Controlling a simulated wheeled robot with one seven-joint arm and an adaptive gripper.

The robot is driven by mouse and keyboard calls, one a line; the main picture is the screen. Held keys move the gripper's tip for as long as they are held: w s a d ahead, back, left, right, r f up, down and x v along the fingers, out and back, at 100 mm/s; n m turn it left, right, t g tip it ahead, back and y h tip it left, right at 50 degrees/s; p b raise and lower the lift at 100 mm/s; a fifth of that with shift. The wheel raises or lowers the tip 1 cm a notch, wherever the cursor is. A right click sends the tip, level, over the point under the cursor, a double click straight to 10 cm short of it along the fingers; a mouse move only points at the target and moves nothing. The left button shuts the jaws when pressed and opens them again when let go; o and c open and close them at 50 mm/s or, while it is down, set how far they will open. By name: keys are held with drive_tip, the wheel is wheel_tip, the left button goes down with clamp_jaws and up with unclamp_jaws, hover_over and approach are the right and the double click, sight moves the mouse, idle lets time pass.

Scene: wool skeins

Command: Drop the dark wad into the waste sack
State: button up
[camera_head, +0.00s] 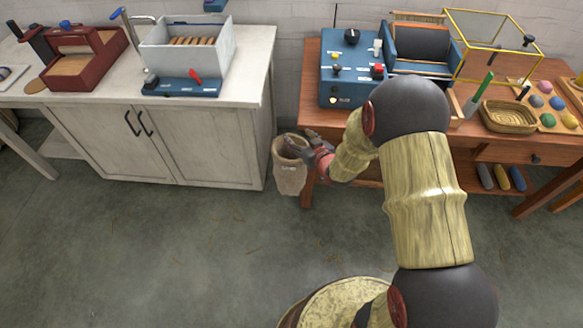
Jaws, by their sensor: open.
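The waste sack (289,180) is a tan, open-topped bag on the floor between the white cabinet and the wooden table. My gripper (293,147) is at the sack's mouth, reaching in from the right with its fingers over the opening. It is open, and I make out nothing held between the fingers. I cannot make out the dark wad. The gripper covers part of the sack's mouth, and the inside of the sack is too small and dark to read.
The white cabinet (190,142) stands left of the sack, carrying a grey bin (187,52) and a red-brown frame (82,60). The wooden table (310,80) stands right, with a blue control box (350,75), a wicker basket (508,116) and coloured balls.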

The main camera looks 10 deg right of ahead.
drive_tip(key=v, duration=0.9)
drive_tip(key=shift+s, duration=0.35)
drive_tip(key=shift+d+r, duration=0.1)
drive_tip(key=s+d+f+m+g+h, duration=0.1)
drive_tip(key=s+d+f+g+h, duration=0.15)
drive_tip(key=s+f+g, duration=0.2)
drive_tip(key=s+d+f+m+g+h, duration=0.1)
drive_tip(key=s+d+f+g, duration=0.25)
drive_tip(key=s, duration=0.25)
drive_tip(key=s+a+r+m+g+p, duration=0.1)
drive_tip(key=s+a+r+g, duration=0.1)
drive_tip(key=s+r, duration=0.7)
drive_tip(key=s+a+r+g, duration=0.1)
drive_tip(key=s+a+r, duration=0.1)
drive_tip(key=s+r, duration=0.65)
drive_tip(key=a+r+t+p, duration=0.1)
drive_tip(key=a+r+t, duration=0.2)
drive_tip(key=r, duration=1.2)
drive_tip(key=shift+s+a+r+n+y, duration=0.2)
drive_tip(key=shift+a+r+n+y, duration=0.15)
drive_tip(key=shift+a, duration=0.45)
